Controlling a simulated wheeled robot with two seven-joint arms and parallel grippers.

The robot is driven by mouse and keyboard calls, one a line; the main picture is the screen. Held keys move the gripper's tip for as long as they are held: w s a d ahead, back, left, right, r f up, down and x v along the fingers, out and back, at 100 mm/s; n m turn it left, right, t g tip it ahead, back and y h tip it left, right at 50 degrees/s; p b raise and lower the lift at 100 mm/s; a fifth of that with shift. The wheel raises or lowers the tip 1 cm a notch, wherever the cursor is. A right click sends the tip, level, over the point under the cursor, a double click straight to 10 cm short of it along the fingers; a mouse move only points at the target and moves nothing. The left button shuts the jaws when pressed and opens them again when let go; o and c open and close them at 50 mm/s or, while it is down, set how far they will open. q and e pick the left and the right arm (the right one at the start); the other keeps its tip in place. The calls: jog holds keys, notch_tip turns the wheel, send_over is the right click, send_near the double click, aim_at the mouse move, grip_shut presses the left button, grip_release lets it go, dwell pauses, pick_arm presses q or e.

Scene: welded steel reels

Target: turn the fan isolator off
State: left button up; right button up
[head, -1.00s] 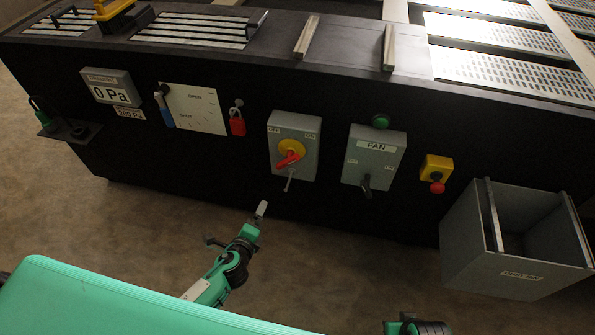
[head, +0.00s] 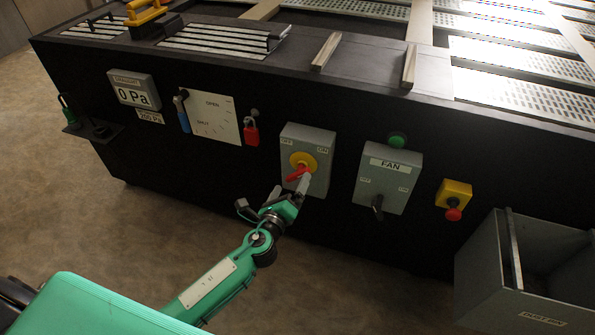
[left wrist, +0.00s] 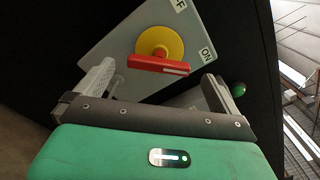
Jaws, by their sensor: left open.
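The isolator is a grey box (head: 318,141) with OFF and ON labels and a red handle (head: 298,173) on a yellow disc. A second grey box labelled FAN (head: 396,170) has a dark lever (head: 377,204) pointing down. My left gripper (head: 288,190) is open at the lower part of the isolator box. In the left wrist view, the red handle (left wrist: 158,66) lies ahead between the two spread fingers, roughly crosswise, and the ON label (left wrist: 207,54) is to its right. I cannot tell whether a finger touches the box or handle. My right gripper is out of view.
A red padlock (head: 251,134) hangs left of the isolator. A yellow box with a red button (head: 453,213) and a grey bin (head: 520,285) are to the right. A damper plate (head: 212,115) with a blue handle is at left. The floor in front is open.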

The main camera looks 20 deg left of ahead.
aim_at(295, 176)
pick_arm(q)
jog(key=w, duration=0.6)
jog(key=shift+w+d, duration=0.15)
jog(key=shift+w, duration=0.1)
jog(key=c, duration=0.9)
